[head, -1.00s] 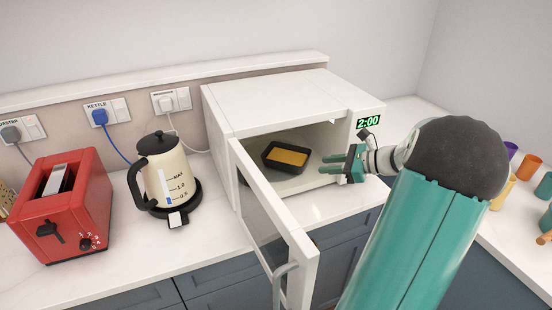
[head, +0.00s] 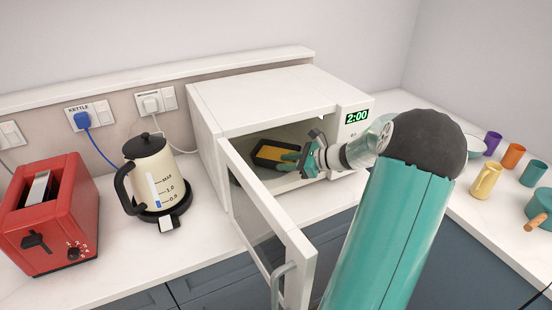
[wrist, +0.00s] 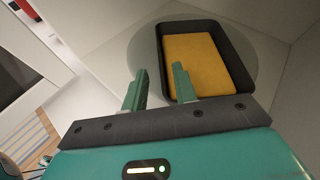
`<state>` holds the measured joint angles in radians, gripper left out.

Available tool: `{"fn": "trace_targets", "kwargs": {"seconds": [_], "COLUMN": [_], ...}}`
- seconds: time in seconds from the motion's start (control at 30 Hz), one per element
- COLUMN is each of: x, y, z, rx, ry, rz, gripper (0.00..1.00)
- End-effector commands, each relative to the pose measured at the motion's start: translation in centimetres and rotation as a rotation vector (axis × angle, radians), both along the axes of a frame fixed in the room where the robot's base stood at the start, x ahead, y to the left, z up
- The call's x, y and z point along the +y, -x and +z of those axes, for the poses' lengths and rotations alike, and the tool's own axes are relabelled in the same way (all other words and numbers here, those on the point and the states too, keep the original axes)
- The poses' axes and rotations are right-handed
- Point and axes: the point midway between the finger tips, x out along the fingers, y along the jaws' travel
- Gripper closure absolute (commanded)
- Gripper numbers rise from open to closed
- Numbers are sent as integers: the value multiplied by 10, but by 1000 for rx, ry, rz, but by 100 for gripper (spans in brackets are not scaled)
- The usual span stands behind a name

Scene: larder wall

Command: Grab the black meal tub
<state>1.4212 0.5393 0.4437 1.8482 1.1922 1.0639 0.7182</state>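The black meal tub (head: 281,144) with a flat yellow-orange filling sits inside the open white microwave (head: 262,97). It also shows in the wrist view (wrist: 236,66), on a round glass plate. My gripper (head: 286,161) reaches into the microwave from the right, at the tub's near right side. In the wrist view my gripper (wrist: 158,82) is open, with one finger left of the tub and the other overlapping its near left corner. The tub's left wall lies between the fingertips in that picture. I cannot tell whether they touch it. In the head view the fingers hide part of the tub.
The microwave door (head: 268,225) stands open toward the front left. The cream kettle (head: 152,170) and red toaster (head: 45,215) stand to the left. Cups, including a yellow mug (head: 485,180), and a teal pot (head: 540,205) stand on the right counter.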

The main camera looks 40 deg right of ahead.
Motion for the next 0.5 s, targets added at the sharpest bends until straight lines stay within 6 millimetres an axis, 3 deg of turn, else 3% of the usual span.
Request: {"fn": "trace_targets", "kwargs": {"seconds": [0.2,0.47,0.5], "x": [11,13,13], "y": [-29,-32,-32], "z": [-11,-12,-12], "rx": [-1,-1,-1], "ry": [-1,0,0], "rz": [1,1,1], "gripper": [72,72,78]}}
